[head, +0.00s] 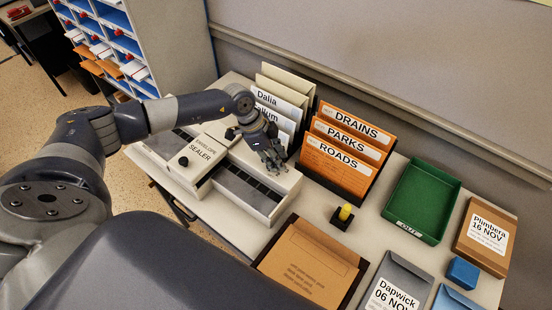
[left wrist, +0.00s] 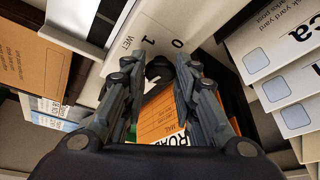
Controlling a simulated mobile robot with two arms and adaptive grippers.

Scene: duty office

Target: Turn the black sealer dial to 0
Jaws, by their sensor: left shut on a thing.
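The white envelope sealer (head: 275,210) stands on the table, with a dark roller track along it. The black dial (left wrist: 158,68) shows in the left wrist view, by the marks "0", "1" and "WET" on a white face. My left gripper (head: 274,157) is over the sealer's far right end, beside the folders. In the left wrist view its fingers (left wrist: 158,80) are on both sides of the dial, shut on it. The gripper hides the dial in the head view. I cannot tell which mark the dial points at. My right gripper is not in view.
Orange folders (head: 345,160) and cream folders (head: 280,100) stand close behind and right of the left gripper. A black knob (head: 183,161) is on the sealer's left part. A yellow-topped stamp (head: 344,214), green tray (head: 402,222) and brown envelope (head: 310,262) lie to the right.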

